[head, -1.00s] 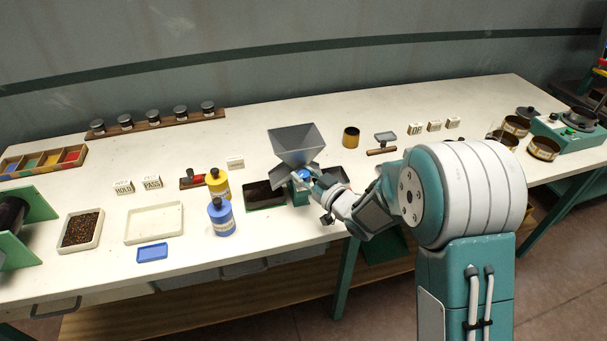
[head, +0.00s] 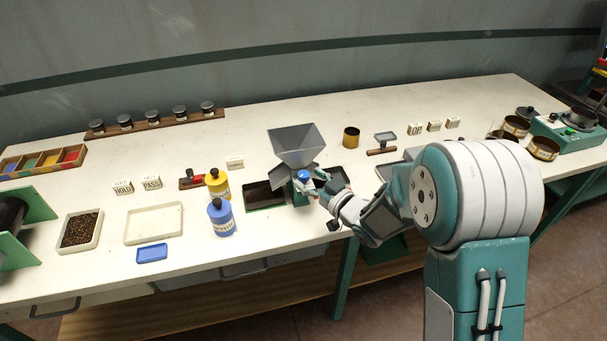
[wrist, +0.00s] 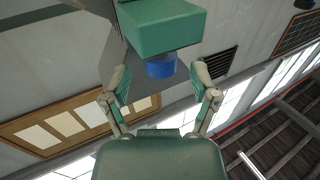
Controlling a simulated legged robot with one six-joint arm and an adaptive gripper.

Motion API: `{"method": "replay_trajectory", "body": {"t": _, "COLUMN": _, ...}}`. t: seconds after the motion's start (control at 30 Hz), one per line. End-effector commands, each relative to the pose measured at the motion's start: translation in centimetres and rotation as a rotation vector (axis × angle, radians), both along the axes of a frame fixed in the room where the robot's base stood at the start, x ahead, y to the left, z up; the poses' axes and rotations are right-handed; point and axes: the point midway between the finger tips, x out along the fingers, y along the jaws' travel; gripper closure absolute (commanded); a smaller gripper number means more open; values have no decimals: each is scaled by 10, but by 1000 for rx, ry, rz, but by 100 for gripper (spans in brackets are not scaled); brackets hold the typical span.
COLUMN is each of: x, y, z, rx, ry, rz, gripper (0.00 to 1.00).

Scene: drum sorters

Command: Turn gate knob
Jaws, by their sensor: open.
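The blue gate knob (head: 303,175) is on the front of the green gate body (head: 299,191) below the grey hopper (head: 296,144). In the wrist view the blue knob (wrist: 161,66) sticks out below the green block (wrist: 163,27). My gripper (head: 316,185) is close in front of the knob, on its right side in the head view. In the wrist view my gripper's two fingers (wrist: 162,84) are spread wide, with the knob between and just beyond their tips. No finger appears to touch it.
Dark trays (head: 264,195) sit on both sides of the gate body. A blue bottle (head: 221,218) and a yellow bottle (head: 217,183) stand to the left. A brass cup (head: 351,137) stands behind to the right.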

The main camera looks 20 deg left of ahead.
Motion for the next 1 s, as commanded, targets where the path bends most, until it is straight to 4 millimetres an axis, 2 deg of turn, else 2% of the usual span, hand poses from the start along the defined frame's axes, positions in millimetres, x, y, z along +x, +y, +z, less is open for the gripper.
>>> {"method": "replay_trajectory", "body": {"t": 0.2, "x": -24, "y": -41, "z": 0, "rx": -1, "ry": 1, "rz": -4, "gripper": 24}}
{"method": "replay_trajectory", "body": {"t": 0.47, "x": -45, "y": -75, "z": -1, "rx": -1, "ry": 1, "rz": -3, "gripper": 24}}
{"method": "replay_trajectory", "body": {"t": 0.87, "x": -50, "y": -80, "z": -1, "rx": -1, "ry": -1, "rz": 0, "gripper": 24}}
{"method": "replay_trajectory", "body": {"t": 1.0, "x": -48, "y": -71, "z": 1, "rx": 10, "ry": -9, "rz": -30, "gripper": 24}}
